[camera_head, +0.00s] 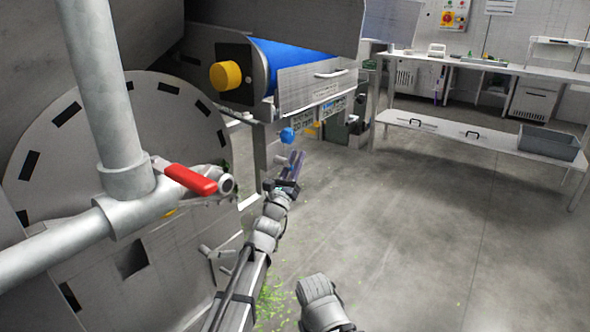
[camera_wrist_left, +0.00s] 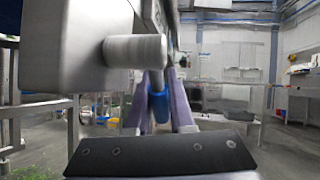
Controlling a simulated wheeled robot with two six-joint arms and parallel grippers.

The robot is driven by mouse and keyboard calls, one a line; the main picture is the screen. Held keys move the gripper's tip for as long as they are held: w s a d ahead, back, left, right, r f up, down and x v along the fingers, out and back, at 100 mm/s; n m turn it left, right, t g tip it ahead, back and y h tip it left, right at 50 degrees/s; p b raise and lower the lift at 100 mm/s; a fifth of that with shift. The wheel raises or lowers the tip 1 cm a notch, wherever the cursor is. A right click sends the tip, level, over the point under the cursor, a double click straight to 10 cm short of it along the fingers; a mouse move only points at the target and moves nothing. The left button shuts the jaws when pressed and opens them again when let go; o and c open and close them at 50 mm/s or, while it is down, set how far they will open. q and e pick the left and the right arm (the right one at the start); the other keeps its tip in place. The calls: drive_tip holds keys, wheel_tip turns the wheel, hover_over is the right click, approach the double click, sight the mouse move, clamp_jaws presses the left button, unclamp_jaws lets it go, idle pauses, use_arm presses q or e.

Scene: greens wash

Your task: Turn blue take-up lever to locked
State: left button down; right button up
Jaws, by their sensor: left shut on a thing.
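The blue take-up lever (camera_wrist_left: 158,104) shows in the left wrist view as a blue piece between the two long purple fingers of my left gripper (camera_wrist_left: 159,112). In the head view, my left gripper (camera_head: 296,162) reaches up beside the conveyor frame, and its fingers look close together on the lever. A small blue part (camera_head: 287,135) shows just above the fingers there; I cannot tell if it is the lever's end. The fingers hide much of the lever, so its exact angle is unclear.
A conveyor with a blue belt (camera_head: 290,56) and yellow roller end (camera_head: 226,75) stands above the gripper. A pipe with a red valve handle (camera_head: 190,179) is at the left. A steel table (camera_head: 480,68) holds a grey bin (camera_head: 548,142) on its lower shelf. The floor at right is open.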

use_arm(q)
drive_tip(key=shift+w+r+t, duration=0.1)
drive_tip(key=shift+r+t, duration=0.05)
drive_tip(key=shift+t, duration=0.15)
drive_tip(key=shift+r+b, duration=0.1)
drive_tip(key=shift+b, duration=0.2)
drive_tip(key=c, duration=0.8)
unclamp_jaws()
